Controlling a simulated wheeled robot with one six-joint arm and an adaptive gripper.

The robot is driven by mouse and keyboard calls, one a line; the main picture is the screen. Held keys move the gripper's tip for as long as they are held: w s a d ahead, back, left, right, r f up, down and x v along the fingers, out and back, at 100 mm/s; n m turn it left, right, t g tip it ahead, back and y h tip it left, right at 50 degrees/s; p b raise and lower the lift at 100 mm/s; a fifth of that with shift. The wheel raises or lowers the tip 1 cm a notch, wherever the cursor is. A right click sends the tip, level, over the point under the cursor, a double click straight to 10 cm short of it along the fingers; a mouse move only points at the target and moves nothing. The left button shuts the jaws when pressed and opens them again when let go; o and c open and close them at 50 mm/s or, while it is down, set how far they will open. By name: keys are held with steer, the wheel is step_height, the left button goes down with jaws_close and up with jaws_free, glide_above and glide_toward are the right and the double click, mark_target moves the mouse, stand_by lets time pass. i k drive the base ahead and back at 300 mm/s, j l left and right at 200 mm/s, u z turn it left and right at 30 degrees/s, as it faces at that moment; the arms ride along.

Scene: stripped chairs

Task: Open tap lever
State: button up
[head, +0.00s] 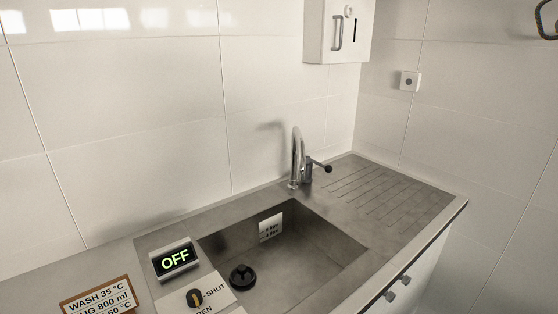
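The tap (296,158) is a chrome curved spout at the back edge of the sink. Its lever (321,166) is a short dark rod with a black ball end, sticking out to the right of the tap. No water shows below the spout. My gripper is not in view.
The sink basin (310,262) holds a black round object (242,277) near its left side and a small label on its wall. A ribbed drainboard (375,190) is clear on the right. A white wall box (338,32) hangs above. A sign (98,297) stands front left.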

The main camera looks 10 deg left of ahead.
mark_target(329, 169)
steer(key=i+l+u, duration=0.2)
steer(key=l, duration=0.15)
steer(key=i+l+u, duration=0.25)
steer(key=l, duration=0.15)
steer(key=l+u, duration=0.2)
steer(key=l, duration=0.2)
steer(key=i, duration=0.05)
